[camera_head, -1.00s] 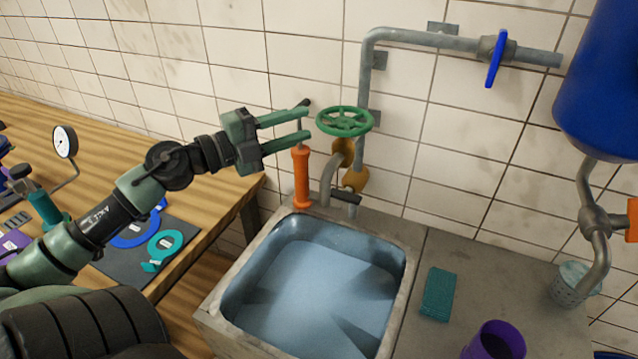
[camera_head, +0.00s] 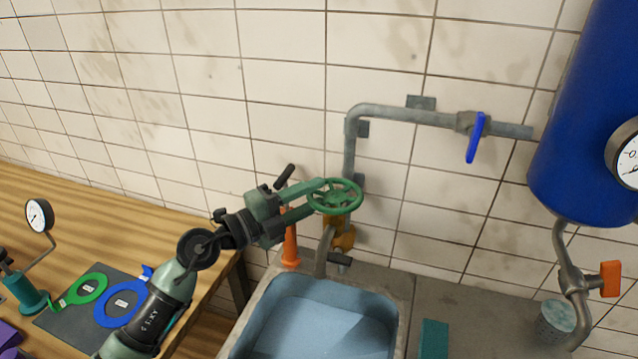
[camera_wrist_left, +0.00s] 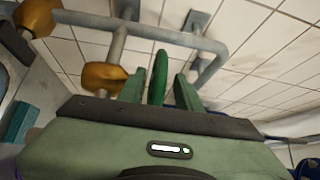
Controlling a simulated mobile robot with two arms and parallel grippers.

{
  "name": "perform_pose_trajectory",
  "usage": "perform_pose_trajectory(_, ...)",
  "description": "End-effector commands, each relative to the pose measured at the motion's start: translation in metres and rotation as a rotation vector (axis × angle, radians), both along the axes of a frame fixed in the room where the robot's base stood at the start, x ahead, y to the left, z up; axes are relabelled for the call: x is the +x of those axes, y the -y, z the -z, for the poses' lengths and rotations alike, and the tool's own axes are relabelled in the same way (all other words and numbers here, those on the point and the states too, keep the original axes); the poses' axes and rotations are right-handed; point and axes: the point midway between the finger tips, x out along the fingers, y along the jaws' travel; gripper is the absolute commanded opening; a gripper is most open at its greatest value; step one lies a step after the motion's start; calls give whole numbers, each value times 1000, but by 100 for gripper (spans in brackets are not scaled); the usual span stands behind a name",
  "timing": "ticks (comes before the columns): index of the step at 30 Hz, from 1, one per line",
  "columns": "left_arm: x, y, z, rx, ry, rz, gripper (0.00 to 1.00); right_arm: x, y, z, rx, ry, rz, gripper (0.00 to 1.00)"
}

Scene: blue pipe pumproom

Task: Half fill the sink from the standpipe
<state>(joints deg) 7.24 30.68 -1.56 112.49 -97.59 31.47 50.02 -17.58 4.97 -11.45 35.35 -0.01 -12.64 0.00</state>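The standpipe's green handwheel (camera_head: 335,197) sits above its brass body (camera_head: 341,238), over the sink. My left gripper (camera_head: 320,196) reaches it from the left. In the left wrist view, the wheel rim (camera_wrist_left: 158,76) stands edge-on between the two fingers (camera_wrist_left: 158,90), with narrow gaps on both sides, so the gripper looks open around it. The spout (camera_head: 325,250) points down at the back of the sink (camera_head: 268,312). The sink's inside is light blue; I cannot tell the water level, and its front is cut off. My right gripper is not in view.
A grey wall pipe (camera_head: 420,117) carries a blue lever (camera_head: 475,138). A blue tank (camera_head: 585,120) hangs at right. A teal sponge (camera_head: 433,340) lies on the counter.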

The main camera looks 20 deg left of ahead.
Motion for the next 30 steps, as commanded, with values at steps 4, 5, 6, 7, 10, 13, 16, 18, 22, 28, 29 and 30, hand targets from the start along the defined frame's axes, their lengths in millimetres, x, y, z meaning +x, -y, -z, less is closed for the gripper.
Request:
perform_pose_trajectory(4, 16, 11, -3, -2, 1, -2, 34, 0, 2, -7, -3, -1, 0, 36)
perform_pose_trajectory(5, 18, 13, -3, -3, 0, -1, 34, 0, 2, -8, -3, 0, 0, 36)
perform_pose_trajectory(6, 20, 14, -3, -3, 0, -1, 34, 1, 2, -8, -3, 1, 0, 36)
perform_pose_trajectory(7, 21, 15, -2, -2, 0, -1, 34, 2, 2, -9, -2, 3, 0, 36)
perform_pose_trajectory(10, 23, 17, -2, -1, 0, -1, 34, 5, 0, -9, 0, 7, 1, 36)
perform_pose_trajectory(13, 23, 17, -1, 0, 0, -1, 34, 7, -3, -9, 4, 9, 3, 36)
perform_pose_trajectory(16, 23, 17, -1, 0, 0, -1, 34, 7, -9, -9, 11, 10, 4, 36)
perform_pose_trajectory(18, 23, 17, -1, 0, 0, -1, 15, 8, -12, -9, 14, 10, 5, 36)
perform_pose_trajectory(22, 23, 16, -2, -1, 1, -2, 0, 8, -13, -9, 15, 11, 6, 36)
perform_pose_trajectory(28, 24, 16, -2, -1, 4, 8, 0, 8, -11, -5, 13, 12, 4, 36)
perform_pose_trajectory(29, 24, 16, -1, -1, 5, 13, 0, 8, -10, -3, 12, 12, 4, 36)
perform_pose_trajectory(30, 24, 15, -1, -1, 5, 23, 0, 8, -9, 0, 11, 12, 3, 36)
